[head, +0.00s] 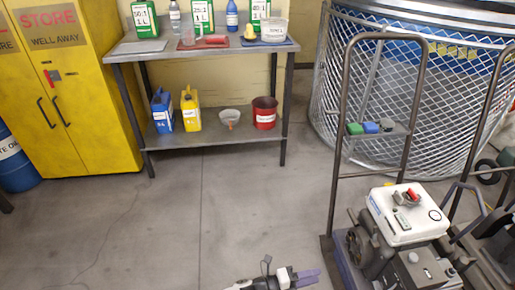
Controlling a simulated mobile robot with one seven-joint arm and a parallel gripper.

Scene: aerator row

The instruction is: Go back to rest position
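My gripper (308,277) is at the bottom edge of the head view, over the grey concrete floor, with its purple-grey fingers pointing right. The fingers lie close to each other in this view, and I cannot tell whether they are open or shut. No object shows in or touching them. Only the end of my arm is in view; the rest is cut off by the bottom edge.
A wheeled machine with a white top (405,213) stands on a trolley (333,245) right of my gripper. A metal workbench (215,120) with cans and bottles is at the back, beside a yellow cabinet (75,100). A mesh cage (400,90) is at back right. The middle floor is clear.

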